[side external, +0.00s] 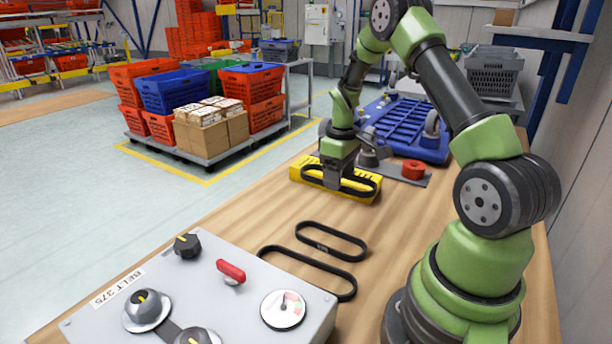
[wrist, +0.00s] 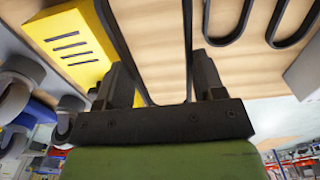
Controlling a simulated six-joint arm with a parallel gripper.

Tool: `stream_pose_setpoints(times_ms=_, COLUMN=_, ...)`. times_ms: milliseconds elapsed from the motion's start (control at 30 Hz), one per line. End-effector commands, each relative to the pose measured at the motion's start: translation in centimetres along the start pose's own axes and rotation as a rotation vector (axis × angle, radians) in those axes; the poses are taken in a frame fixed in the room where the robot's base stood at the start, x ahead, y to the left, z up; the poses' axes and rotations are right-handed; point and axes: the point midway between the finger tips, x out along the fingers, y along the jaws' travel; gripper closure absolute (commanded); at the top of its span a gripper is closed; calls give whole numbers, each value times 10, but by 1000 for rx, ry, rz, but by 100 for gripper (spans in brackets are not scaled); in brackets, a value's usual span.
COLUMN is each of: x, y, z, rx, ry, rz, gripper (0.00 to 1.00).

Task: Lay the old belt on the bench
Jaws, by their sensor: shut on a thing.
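My gripper (side external: 334,182) points down beside the yellow slotted block (side external: 312,180) and is shut on a black belt loop (side external: 367,192). In the side view the loop spreads left and right of the fingers, across the front of the block; I cannot tell whether it touches the block. In the wrist view its dark strands (wrist: 188,45) run away from the fingers, with the yellow block (wrist: 75,45) to the left. Two more black belts, a shorter one (side external: 331,249) and a longer one (side external: 305,262), lie flat on the wooden bench (side external: 415,225). Nothing visible marks which belt is old.
A grey control box (side external: 210,300) labelled BELT 375, with knobs, a red lever and a gauge, stands at the front. A red round part (side external: 413,169) sits on a dark plate behind my gripper, near a blue wheeled frame (side external: 405,125). Bare bench lies right of the loose belts.

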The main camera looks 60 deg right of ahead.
Motion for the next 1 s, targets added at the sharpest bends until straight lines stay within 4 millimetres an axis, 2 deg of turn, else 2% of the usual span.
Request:
stream_pose_setpoints(times_ms=600, x=47, y=3, z=4, rx=1, ry=-1, rz=-1, gripper=60)
stream_pose_setpoints(times_ms=1000, x=51, y=3, z=3, rx=1, ry=0, rz=0, gripper=60)
